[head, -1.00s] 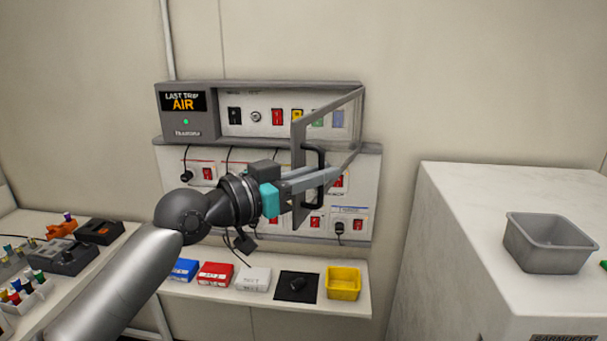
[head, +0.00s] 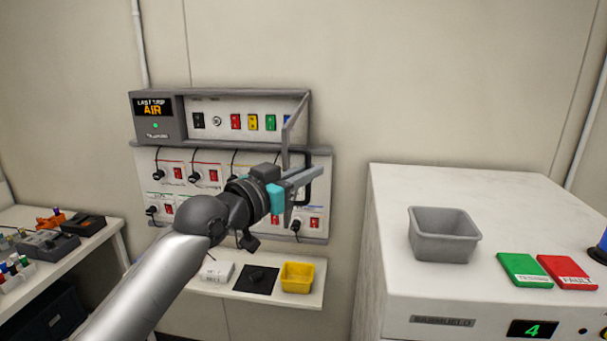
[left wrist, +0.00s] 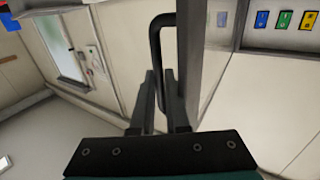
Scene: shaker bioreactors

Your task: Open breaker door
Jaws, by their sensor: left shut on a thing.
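The breaker door (head: 297,123) is a clear panel in a grey frame, hinged at the right end of the breaker box (head: 225,97). It stands swung open, seen nearly edge-on, and the row of coloured switches is uncovered. Its black handle (head: 308,159) is a loop on the door's outer side. My left gripper (head: 305,182) is shut on this handle. In the left wrist view, the handle (left wrist: 155,50) runs down between the two fingers (left wrist: 166,95), beside the grey door frame (left wrist: 188,50). My right gripper is in neither view.
A panel with plugs and red switches (head: 178,173) is below the box. A shelf under it holds a yellow bin (head: 297,277) and a black mat (head: 257,280). A white cabinet (head: 395,210) with a grey bin (head: 443,235) stands at the right.

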